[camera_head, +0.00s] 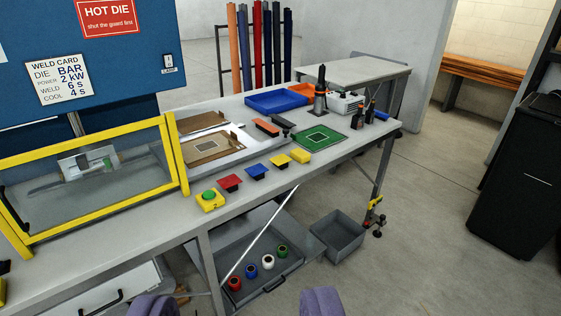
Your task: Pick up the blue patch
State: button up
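The blue patch (256,171) is a small, flat blue piece with dark edges on the grey workbench (330,160), near its front edge. It sits in a row between a red patch (230,182) on its left and a yellow patch (279,161) on its right. My gripper (238,302) shows only as two purple fingertips at the bottom edge of the view. The gripper is in front of the bench, apart from the patch.
A yellow box with a green button (210,199) stands left of the row, beside a yellow-framed guard (90,185). A yellow block (300,155) and green mat (319,138) lie to the right. Below are a shelf of coloured rolls (268,262) and a grey bin (338,235).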

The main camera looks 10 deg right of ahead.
aim_at(254, 170)
jog(key=i+l, duration=0.15)
jog(key=i, duration=0.6)
jog(key=i+l, duration=0.15)
jog(key=i, duration=0.65)
jog(key=i+l, duration=0.1)
jog(key=i, duration=0.65)
jog(key=i+l, duration=0.15)
jog(key=i, duration=0.65)
